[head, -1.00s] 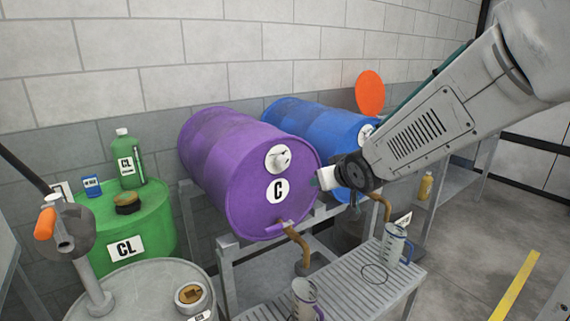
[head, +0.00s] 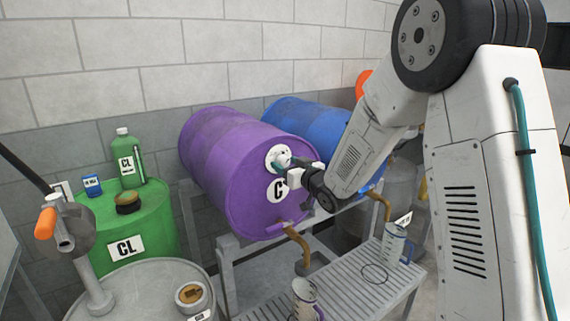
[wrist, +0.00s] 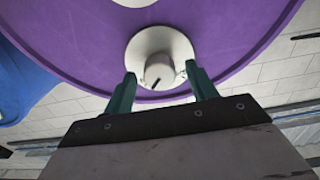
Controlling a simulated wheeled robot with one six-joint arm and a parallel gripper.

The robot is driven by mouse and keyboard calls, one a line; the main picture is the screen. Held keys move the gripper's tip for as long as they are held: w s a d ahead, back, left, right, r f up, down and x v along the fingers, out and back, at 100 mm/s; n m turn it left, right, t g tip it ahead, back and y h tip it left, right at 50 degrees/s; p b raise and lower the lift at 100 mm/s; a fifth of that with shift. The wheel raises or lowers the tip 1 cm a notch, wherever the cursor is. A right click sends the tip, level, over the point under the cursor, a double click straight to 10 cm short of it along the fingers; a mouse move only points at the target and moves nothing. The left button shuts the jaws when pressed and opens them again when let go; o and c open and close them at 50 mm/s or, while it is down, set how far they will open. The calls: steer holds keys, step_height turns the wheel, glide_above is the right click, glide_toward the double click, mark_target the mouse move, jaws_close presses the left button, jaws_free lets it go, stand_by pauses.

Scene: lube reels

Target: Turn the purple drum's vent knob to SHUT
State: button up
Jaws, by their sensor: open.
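The purple drum (head: 232,165) lies on its side on a rack, its round end facing forward, with a "C" label (head: 276,190) on it. Its vent knob (wrist: 160,70) is a light grey knob with a dark mark, on a white round plate (wrist: 142,45) in the wrist view. My gripper (wrist: 162,82) is open, with one green finger on each side of the knob. I cannot tell whether the fingers touch it. In the head view my gripper (head: 284,164) is at the plate and covers the knob. The plate's lettering is not readable.
A blue drum (head: 290,116) lies beside the purple one, partly behind my arm. A brown tap (head: 297,243) hangs low on the purple drum. Jugs (head: 395,243) stand on the slatted shelf (head: 352,285). A green drum (head: 158,212) stands at the left.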

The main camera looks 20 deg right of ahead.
steer(key=shift+w+a, duration=0.2)
steer(key=shift+w, duration=0.5)
steer(key=c, duration=1)
